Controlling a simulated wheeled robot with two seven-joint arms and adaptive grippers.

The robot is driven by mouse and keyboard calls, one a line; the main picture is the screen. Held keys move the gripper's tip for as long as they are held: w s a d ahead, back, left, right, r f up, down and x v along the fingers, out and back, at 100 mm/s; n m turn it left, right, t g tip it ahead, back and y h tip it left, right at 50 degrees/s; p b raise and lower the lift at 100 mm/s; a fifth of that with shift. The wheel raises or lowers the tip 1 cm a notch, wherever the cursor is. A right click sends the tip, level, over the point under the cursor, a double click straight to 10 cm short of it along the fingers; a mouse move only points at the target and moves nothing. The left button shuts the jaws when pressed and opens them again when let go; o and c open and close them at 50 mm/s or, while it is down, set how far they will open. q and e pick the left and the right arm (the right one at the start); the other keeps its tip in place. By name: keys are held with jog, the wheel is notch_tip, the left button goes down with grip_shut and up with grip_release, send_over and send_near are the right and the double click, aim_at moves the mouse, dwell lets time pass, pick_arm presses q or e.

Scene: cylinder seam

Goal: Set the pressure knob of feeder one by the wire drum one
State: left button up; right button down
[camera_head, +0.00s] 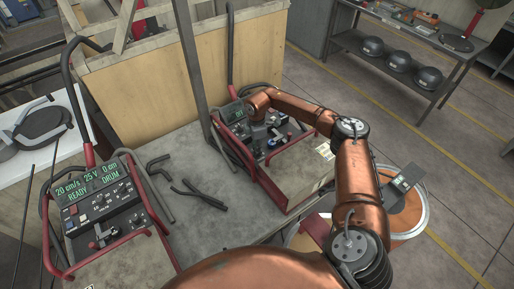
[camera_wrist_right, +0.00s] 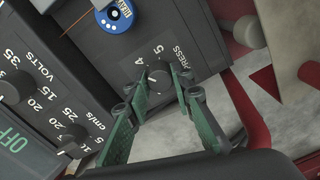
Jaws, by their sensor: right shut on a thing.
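A dark feeder box in a red tube frame (camera_head: 283,179) stands on the right of the table in the head view; its number is not readable. My right gripper (camera_head: 262,121) is down at its panel. In the right wrist view the dark pressure knob (camera_wrist_right: 159,77), marked PRESS with 4 and 5 beside it, sits between the green fingers of the right gripper (camera_wrist_right: 164,82), which are shut on it. The knob's exact setting is hard to read. A wire drum (camera_head: 402,212) with an orange face is at the right. My left gripper is out of view.
A second feeder (camera_head: 100,206) at the left has a lit display reading READY and DRUM. Black pliers-like tools (camera_head: 200,195) lie between the feeders. A blue-ringed dial (camera_wrist_right: 115,16) and VOLTS and cm/s knobs are near the gripper. A shelf (camera_head: 440,60) with dark helmets stands behind.

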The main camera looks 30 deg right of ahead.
jog(key=shift+w+d+r+m, duration=0.15)
jog(key=shift+r+m, duration=0.05)
jog(key=shift+m, duration=0.3)
jog(key=c, duration=2)
grip_release()
jog(key=o, duration=0.3)
jog(key=shift+f, duration=0.15)
notch_tip(320, 180, up, 12)
jog(key=shift+r, duration=0.1)
